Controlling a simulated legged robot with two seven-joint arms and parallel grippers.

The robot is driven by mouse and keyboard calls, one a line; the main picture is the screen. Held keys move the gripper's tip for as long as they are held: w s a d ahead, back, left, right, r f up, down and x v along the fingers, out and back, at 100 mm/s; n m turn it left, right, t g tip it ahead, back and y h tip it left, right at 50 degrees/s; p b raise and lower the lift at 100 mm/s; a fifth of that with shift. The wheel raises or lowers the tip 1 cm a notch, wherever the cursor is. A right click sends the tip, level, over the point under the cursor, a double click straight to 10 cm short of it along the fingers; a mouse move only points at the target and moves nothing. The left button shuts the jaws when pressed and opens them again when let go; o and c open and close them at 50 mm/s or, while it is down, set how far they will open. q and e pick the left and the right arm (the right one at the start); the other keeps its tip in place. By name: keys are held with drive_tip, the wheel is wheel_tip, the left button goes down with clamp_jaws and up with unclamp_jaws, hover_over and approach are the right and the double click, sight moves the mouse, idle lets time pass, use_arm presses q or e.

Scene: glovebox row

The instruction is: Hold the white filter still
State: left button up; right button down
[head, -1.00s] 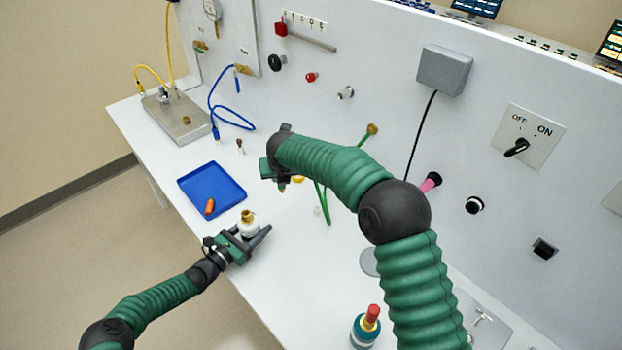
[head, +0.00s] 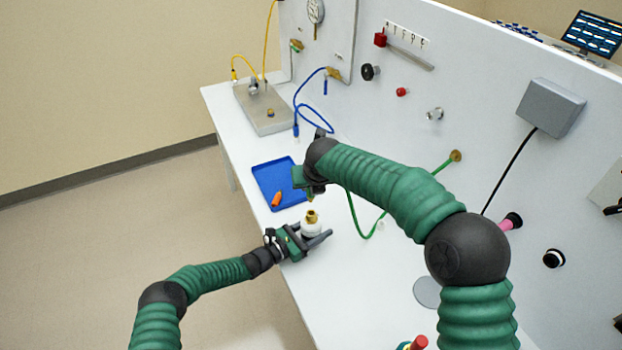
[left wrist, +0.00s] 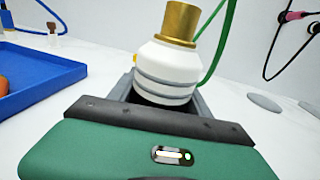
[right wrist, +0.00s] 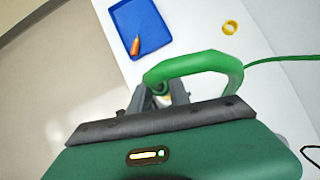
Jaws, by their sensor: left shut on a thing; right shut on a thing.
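The white filter (head: 311,230) has a brass top and stands upright near the table's front edge. My left gripper (head: 305,241) is shut on it from the side; in the left wrist view the filter's grey-banded white body (left wrist: 168,70) sits between the fingers. My right gripper (head: 309,190) appears just behind and above the filter in the head view. It is shut on the end of the green hose (right wrist: 200,63), which arcs over its fingers in the right wrist view. The exact grip on the hose end is partly hidden.
A blue tray (head: 267,178) with an orange object (head: 276,199) lies behind the filter. The green hose runs to a brass port (head: 455,156) on the wall panel. Free table lies right of the filter.

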sight(312, 199)
drive_tip(key=shift+f, duration=1.8)
drive_tip(key=shift+f, duration=1.4)
drive_tip(key=c, duration=1.1)
unclamp_jaws()
drive_tip(key=shift+c, duration=0.2)
drive_tip(key=shift+f, duration=0.1)
drive_tip(key=v, duration=1.2)
